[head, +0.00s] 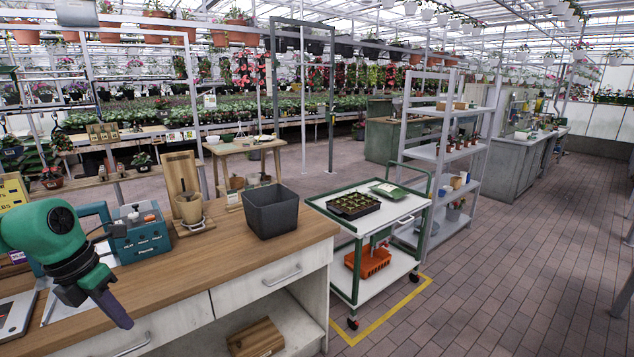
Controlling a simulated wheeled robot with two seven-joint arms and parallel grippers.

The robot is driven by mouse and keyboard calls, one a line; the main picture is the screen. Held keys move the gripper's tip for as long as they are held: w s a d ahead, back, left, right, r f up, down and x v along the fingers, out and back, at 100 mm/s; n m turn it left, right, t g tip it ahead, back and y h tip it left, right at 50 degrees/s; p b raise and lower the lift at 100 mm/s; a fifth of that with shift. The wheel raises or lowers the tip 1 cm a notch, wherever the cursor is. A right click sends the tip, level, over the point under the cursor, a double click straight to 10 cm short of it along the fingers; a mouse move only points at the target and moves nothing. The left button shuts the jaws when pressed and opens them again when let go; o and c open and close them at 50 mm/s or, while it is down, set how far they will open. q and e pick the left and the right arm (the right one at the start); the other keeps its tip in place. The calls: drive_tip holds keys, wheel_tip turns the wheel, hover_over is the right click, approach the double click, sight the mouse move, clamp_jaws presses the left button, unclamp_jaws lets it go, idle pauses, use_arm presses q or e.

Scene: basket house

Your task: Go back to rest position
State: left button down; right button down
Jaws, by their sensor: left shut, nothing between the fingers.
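My left gripper (119,318) is at the lower left, at the end of my green and dark grey arm. It points down and to the right in front of the wooden counter (175,285). Its fingers are shut and hold nothing. My right gripper is not in view.
A blue tool box (138,243), a pot on a wooden stand (189,207) and a dark grey bin (270,212) stand on the counter. A green-framed cart (385,222) with a seedling tray (353,205) stands to its right. The brick floor (520,250) on the right is clear.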

use_arm(q)
drive_tip(key=w+a+f+n+t+h, duration=0.1)
drive_tip(key=w+a+f+n+t, duration=0.2)
drive_tip(key=a+f+n+t, duration=0.9)
drive_tip(key=s+a+f+n+g+y, duration=0.1)
drive_tip(key=s+a+f+n, duration=0.2)
drive_tip(key=f, duration=0.4)
drive_tip(key=s+a+f+n+g+y, duration=0.1)
drive_tip(key=s+f+n+y, duration=0.15)
drive_tip(key=f+n, duration=0.35)
drive_tip(key=s+a+f+n+g+y, duration=0.1)
drive_tip(key=s+a+f+n, duration=0.15)
drive_tip(key=f, duration=0.55)
drive_tip(key=s+d+f+n+g, duration=0.35)
drive_tip(key=s+d+f, duration=0.25)
drive_tip(key=s+f, duration=0.3)
drive_tip(key=s+d+f+n+g, duration=0.2)
drive_tip(key=s+d+f+n, duration=0.4)
drive_tip(key=f, duration=0.5)
drive_tip(key=s+d+f+n+g, duration=0.1)
drive_tip(key=s+d+f+g, duration=0.1)
drive_tip(key=s+d+f, duration=0.2)
drive_tip(key=s+d+f+n+g+h, duration=0.1)
drive_tip(key=s+d+f, duration=0.3)
drive_tip(key=s+d, duration=0.6)
drive_tip(key=d+g, duration=0.1)
drive_tip(key=d, duration=0.3)
drive_tip(key=shift+f+n+b, duration=0.15)
drive_tip(key=shift+n+b, duration=0.25)
drive_tip(key=shift+h, duration=0.25)
